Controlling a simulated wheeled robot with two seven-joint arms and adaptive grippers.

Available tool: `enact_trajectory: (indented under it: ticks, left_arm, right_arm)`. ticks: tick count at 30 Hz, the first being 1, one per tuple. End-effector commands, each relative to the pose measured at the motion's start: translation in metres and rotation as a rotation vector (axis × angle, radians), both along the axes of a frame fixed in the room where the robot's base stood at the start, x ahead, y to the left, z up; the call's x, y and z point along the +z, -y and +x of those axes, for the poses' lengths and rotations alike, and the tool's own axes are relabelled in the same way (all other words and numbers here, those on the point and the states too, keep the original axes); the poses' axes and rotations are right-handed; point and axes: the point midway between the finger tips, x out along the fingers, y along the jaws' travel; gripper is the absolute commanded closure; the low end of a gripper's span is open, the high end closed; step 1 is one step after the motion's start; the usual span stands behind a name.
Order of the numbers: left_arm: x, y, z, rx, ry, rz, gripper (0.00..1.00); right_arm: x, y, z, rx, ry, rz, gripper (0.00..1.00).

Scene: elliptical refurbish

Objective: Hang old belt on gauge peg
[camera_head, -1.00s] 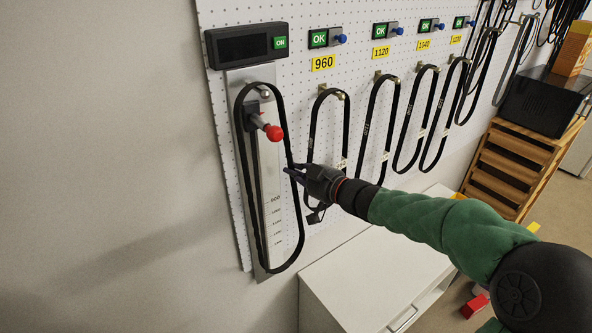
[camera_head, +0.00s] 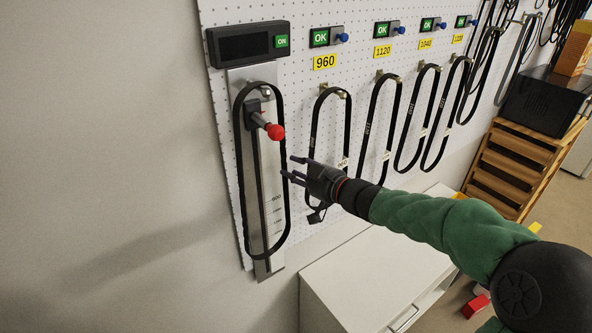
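The old belt (camera_head: 236,145) is a long black loop hanging on the gauge at the left of the pegboard. Its top passes over the gauge peg (camera_head: 264,88) near the top of the metal scale plate (camera_head: 266,190). The loop hangs down around the slider with the red knob (camera_head: 275,131), and its bottom lies low on the plate. My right gripper (camera_head: 291,168) is just right of the belt with its fingers apart. It looks empty and clear of the belt. My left gripper is out of view.
A dark display with a green ON button (camera_head: 281,41) sits above the gauge. Several belts hang on pegs to the right, under labels such as 960 (camera_head: 325,62). A white cabinet (camera_head: 375,265) stands below. A wooden rack (camera_head: 510,165) is at the right.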

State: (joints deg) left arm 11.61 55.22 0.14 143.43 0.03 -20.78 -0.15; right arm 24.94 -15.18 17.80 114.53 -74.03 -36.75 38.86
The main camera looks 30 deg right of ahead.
Motion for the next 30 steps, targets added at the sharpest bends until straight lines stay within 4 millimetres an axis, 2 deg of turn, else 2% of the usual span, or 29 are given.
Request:
enact_trajectory:
  ticks: [8, 11, 22, 30]
  left_arm:
    - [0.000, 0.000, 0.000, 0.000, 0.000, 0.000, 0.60]
    - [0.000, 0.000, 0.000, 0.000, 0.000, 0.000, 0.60]
    - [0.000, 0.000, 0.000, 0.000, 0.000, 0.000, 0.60]
    - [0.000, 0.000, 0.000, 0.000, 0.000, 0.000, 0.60]
  right_arm:
    - [0.002, 0.003, -0.007, -0.003, 0.001, 0.000, 0.63]
    - [0.004, 0.007, -0.019, -0.004, 0.003, -0.002, 0.63]
    - [0.013, 0.025, -0.089, -0.006, 0.000, -0.002, 0.63]
    - [0.016, 0.030, -0.112, -0.002, 0.000, 0.000, 0.63]
